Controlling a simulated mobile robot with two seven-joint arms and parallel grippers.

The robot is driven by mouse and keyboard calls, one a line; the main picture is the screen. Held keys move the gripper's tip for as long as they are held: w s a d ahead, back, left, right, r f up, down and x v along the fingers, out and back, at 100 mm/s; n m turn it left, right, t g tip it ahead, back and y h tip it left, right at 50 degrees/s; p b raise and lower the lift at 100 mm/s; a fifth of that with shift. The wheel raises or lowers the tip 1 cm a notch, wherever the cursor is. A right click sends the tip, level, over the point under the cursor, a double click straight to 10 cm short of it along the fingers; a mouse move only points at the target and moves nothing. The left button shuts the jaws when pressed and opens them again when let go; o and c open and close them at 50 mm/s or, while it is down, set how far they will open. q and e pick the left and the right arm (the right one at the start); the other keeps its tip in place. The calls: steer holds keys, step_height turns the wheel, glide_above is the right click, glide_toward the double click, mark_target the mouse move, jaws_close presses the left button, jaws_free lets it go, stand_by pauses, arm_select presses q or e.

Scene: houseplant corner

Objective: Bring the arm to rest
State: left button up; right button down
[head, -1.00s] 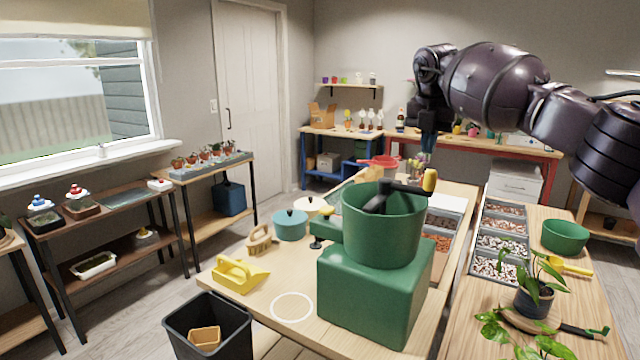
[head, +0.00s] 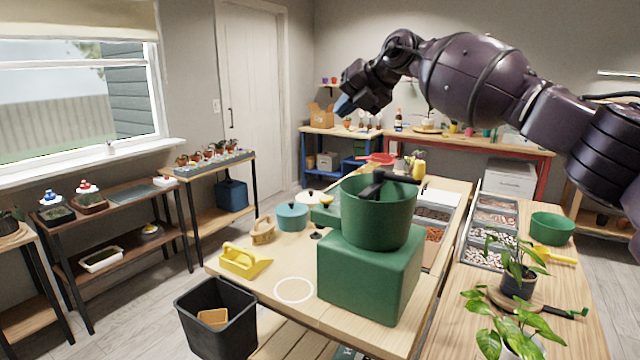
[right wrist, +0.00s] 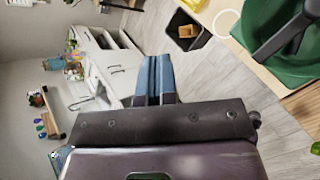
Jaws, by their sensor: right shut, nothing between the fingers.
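My right arm comes in from the right in the head view, raised above the tables. Its gripper (head: 343,106) hangs in the air in front of the back wall, clear of the bench below. In the right wrist view the two blue fingers (right wrist: 154,78) lie together, shut with nothing between them. My left gripper does not show in either view.
A green bucket (head: 378,217) on a green block (head: 370,275) stands on the middle table. A black bin (head: 217,318) is on the floor before it. Potted plants (head: 518,284) and a green bowl (head: 552,229) are on the right table.

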steer(key=s+a+f+m+t+y, duration=0.1)
steer(key=s+a+f+m+y, duration=0.1)
steer(key=s+a+f+y, duration=0.25)
steer(key=s+a+f+m+y, duration=0.1)
steer(key=s+a+f+y, duration=0.1)
steer(key=s+a+y, duration=0.35)
steer(key=s+d+f+m+t+h+b, duration=0.1)
steer(key=s+d+f+m+t+h, duration=0.25)
steer(key=d+f+m, duration=0.55)
steer(key=s+d+f+m+t+h, duration=0.25)
steer(key=f+m+h, duration=0.25)
steer(key=f+m, duration=0.5)
steer(key=s+d+f+m+t+h+b, duration=0.15)
steer(key=d+f+m+t+h, duration=0.35)
steer(key=f, duration=0.8)
steer(key=s+d+f+m+g+h, duration=0.1)
steer(key=s+d+f+m+g, duration=0.1)
steer(key=s+d+f, duration=0.3)
steer(key=s+d+f+m+g+h, duration=0.2)
steer(key=s+d+f, duration=0.3)
steer(key=s+f, duration=0.6)
steer(key=s+d+f+m+g+h, duration=0.1)
steer(key=s+d+f+m+g, duration=0.2)
steer(key=s+f, duration=0.6)
steer(key=s+d+m+b, duration=0.1)
steer(key=s+d, duration=0.1)
steer(key=s, duration=0.3)
steer(key=shift+s+d+h, duration=0.35)
steer(key=shift+d, duration=0.05)
